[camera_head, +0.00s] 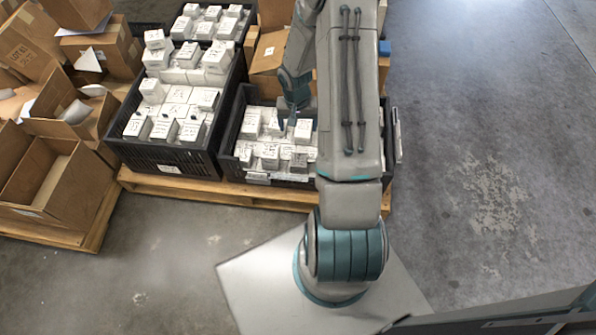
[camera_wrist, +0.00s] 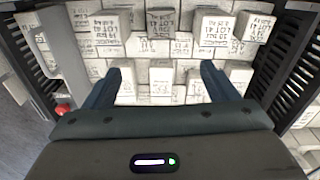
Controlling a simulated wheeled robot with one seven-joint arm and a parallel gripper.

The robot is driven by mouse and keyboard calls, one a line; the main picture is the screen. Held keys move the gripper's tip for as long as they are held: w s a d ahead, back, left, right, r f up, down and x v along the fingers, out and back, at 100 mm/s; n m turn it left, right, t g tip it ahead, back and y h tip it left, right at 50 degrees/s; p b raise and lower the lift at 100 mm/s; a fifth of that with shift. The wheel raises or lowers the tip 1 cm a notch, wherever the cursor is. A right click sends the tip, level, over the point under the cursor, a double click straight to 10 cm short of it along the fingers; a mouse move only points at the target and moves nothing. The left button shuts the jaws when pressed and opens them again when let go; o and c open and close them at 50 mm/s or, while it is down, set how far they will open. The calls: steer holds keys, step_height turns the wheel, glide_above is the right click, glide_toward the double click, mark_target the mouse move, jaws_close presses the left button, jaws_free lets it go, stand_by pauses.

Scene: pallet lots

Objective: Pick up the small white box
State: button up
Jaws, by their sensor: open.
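Many small white boxes with dark print, such as this small white box (camera_head: 270,156), fill a black crate (camera_head: 232,125) under my arm. The frames do not show which one the task means. In the wrist view, white boxes (camera_wrist: 162,85) lie between and beyond my fingers, some stacked higher than others. My gripper (camera_wrist: 163,70) is open, with its two dark fingers wide apart and nothing held. In the camera_head view my gripper (camera_head: 290,112) is over the left part of this crate. My arm hides the crate's right part. Contact with the boxes cannot be told.
Another black crate (camera_head: 165,161) of white boxes stands close on the left, with more boxes behind. Both crates are on a wooden pallet (camera_head: 240,194). Open cardboard boxes (camera_head: 45,180) crowd the far left. The concrete floor (camera_head: 480,130) on the right is clear.

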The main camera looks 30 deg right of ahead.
mark_target(299, 159)
steer(key=shift+m+y, duration=0.3)
step_height(299, 159, down, 16)
steer(key=b, duration=0.4)
steer(key=shift+d+r+b, duration=0.15)
steer(key=shift+b, duration=0.2)
step_height(299, 159, down, 5)
steer(key=b, duration=0.3)
steer(key=shift+s, duration=0.1)
steer(key=c, duration=1.2)
